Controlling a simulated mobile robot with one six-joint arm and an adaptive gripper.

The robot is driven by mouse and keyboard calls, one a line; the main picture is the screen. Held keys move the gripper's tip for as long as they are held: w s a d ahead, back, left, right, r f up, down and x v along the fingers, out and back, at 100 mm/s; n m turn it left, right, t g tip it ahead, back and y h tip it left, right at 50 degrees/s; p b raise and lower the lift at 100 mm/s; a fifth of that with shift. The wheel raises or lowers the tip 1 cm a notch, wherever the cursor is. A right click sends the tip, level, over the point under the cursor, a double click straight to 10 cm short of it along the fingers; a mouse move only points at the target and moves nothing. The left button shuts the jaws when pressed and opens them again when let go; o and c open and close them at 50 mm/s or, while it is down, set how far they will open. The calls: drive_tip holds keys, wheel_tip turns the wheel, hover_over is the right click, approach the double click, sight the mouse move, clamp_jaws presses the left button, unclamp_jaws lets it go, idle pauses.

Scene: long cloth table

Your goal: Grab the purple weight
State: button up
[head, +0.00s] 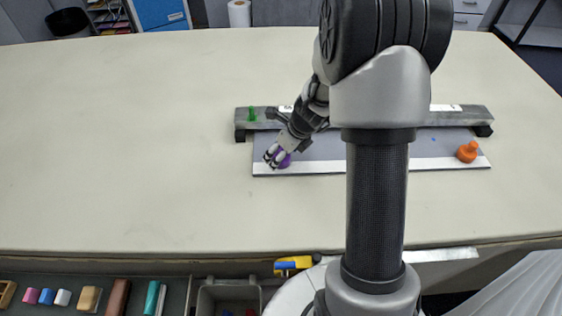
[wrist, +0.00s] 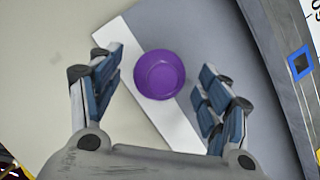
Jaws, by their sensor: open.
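The purple weight (wrist: 160,74) is seen from above in the wrist view as a round purple disc with a smaller round top. It sits on the grey board with a white edge strip (wrist: 172,122). In the head view the purple weight (head: 285,161) shows partly behind my gripper (head: 273,158), at the left end of the board (head: 320,167). In the wrist view my gripper (wrist: 158,92) is open, with one finger to the left of the weight and one to the right. A gap shows on both sides, so no touch is visible.
An orange weight (head: 467,152) stands at the board's right end. A green weight (head: 251,114) is by the left end of a raised grey bar (head: 245,123) along the back. A blue square mark (wrist: 299,62) is on the bar. The cloth table (head: 130,130) is clear to the left.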

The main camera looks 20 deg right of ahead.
drive_tip(key=shift+x, duration=0.9)
drive_tip(key=shift+r, duration=0.15)
drive_tip(key=shift+r, duration=0.1)
clamp_jaws()
